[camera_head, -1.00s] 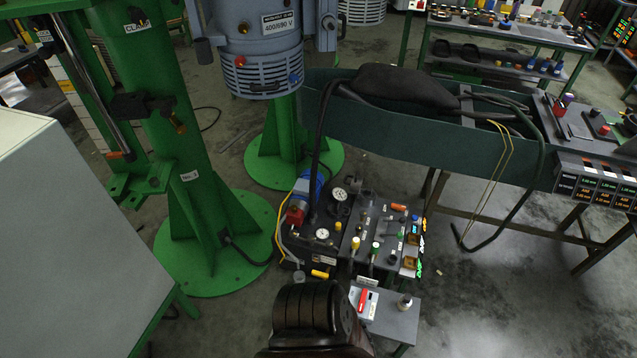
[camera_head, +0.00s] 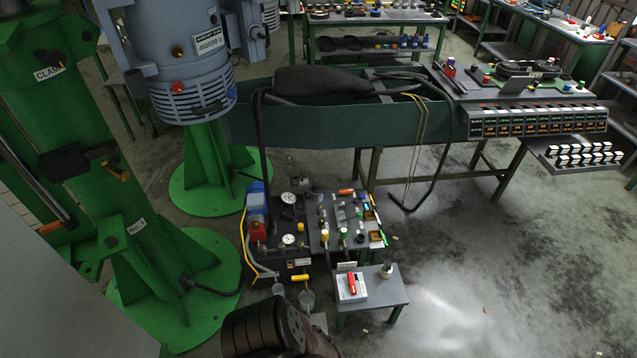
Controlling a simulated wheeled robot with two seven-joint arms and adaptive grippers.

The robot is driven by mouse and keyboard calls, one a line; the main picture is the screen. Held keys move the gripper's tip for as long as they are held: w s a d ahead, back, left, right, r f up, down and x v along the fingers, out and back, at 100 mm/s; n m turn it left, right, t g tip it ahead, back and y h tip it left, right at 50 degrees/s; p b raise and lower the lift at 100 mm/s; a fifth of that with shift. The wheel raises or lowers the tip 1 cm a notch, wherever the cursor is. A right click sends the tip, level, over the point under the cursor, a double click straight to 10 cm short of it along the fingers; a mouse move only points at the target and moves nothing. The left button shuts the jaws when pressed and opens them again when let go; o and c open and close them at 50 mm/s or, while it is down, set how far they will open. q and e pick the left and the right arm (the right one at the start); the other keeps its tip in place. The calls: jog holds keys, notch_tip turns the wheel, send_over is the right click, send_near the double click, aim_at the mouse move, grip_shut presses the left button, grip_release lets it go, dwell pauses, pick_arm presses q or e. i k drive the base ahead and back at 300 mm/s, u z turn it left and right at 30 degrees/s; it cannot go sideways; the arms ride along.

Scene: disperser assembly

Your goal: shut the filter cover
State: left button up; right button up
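I cannot pick out a filter cover for certain in the head view. A hydraulic unit (camera_head: 272,258) with gauges stands low in the middle, with a blue and red part at its left. Small clear bowls (camera_head: 306,299) hang at its front edge; they are too small to tell whether they belong to a filter. A dark ridged part at the bottom edge appears to be mine, and it hides some floor in front of the unit. Neither of my grippers shows.
A small table (camera_head: 395,291) with a red-handled switch box (camera_head: 351,287) stands in front of the unit. Green columns (camera_head: 135,190) rise at the left, beside a hanging grey motor (camera_head: 175,60). A green trough (camera_head: 330,126) crosses behind. Floor at the lower right is clear.

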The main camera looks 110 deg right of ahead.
aim_at(303, 180)
jog(key=z, duration=5.75)
jog(key=i, duration=2.6)
jog(key=u, duration=0.65)
jog(key=i, duration=0.55)
jog(key=u, duration=1)
